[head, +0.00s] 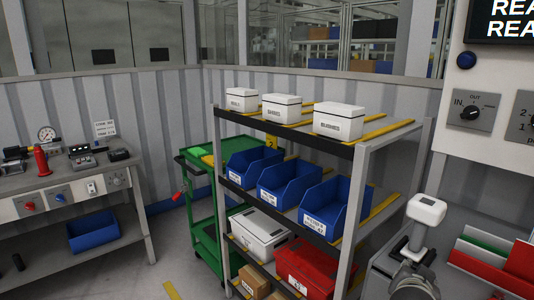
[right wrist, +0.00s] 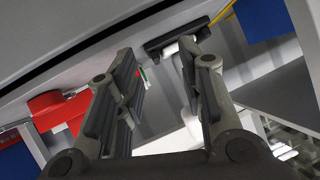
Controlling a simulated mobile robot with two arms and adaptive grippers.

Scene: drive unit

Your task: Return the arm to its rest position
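My right gripper (right wrist: 158,65) shows in the right wrist view with its two dark-padded fingers spread apart. No object is held between them. Beyond the fingertips is a dark bar (right wrist: 172,38) beside a pale grey surface; I cannot tell whether a fingertip touches it. No gripper fingers are visible in the head view. My left gripper is out of view.
A shelf rack (head: 388,133) holds white boxes and blue bins (head: 333,208). A green cart (head: 203,229) stands behind it. A workbench (head: 72,177) is at left. A white-topped post (head: 427,210) stands at lower right. A red part (right wrist: 62,108) is left of my right gripper.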

